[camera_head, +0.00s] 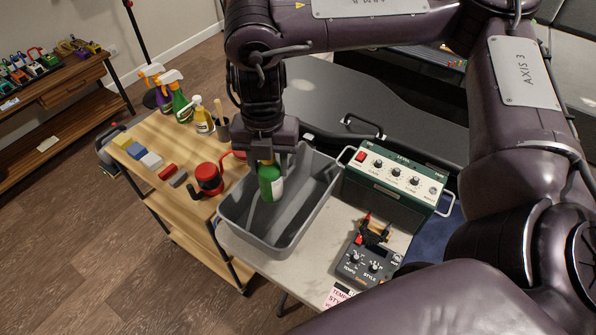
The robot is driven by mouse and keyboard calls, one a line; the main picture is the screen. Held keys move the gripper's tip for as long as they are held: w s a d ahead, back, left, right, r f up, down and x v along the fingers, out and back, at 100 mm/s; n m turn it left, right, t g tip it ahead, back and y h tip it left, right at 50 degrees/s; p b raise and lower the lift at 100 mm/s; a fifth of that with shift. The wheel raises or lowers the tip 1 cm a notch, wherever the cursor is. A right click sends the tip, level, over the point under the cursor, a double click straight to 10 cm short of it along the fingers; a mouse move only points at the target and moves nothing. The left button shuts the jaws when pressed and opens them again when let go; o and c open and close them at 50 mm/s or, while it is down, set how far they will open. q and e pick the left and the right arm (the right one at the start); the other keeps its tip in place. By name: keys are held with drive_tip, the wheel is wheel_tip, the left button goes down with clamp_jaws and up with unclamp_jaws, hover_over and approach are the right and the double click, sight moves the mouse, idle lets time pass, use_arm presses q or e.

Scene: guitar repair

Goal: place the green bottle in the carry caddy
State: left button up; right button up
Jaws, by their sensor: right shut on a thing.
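The green bottle (270,184) has a white label on its side and hangs roughly upright. My right gripper (270,156) is shut on its top, and the fingers hide the upper part. The carry caddy (237,214) is a grey open bin on the light table. The bottle shows over the left part of the caddy's opening. I cannot tell whether its base touches the caddy floor. The caddy's visible inside is otherwise empty. My left gripper is not in view.
A green amplifier (388,194) stands right of the caddy, with a black pedal (366,262) in front. Left is a wooden cart (150,190) with spray bottles (180,101), coloured blocks and a red-and-black tool (208,179). A black guitar case (350,95) lies behind.

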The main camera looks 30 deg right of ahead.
drive_tip(key=n, duration=0.4)
drive_tip(key=shift+s+d+f+n, duration=0.1)
drive_tip(key=shift+s+f+n, duration=0.05)
drive_tip(key=shift+s+n, duration=0.2)
drive_tip(key=n, duration=0.4)
drive_tip(key=shift+s+f, duration=0.1)
drive_tip(key=shift+s, duration=0.1)
drive_tip(key=shift+f+n+b, duration=0.25)
drive_tip(key=shift+b, duration=0.1)
wheel_tip(320, 180, down, 20)
drive_tip(key=b, duration=0.4)
drive_tip(key=shift+r+b, duration=0.25)
drive_tip(key=shift+b, duration=0.15)
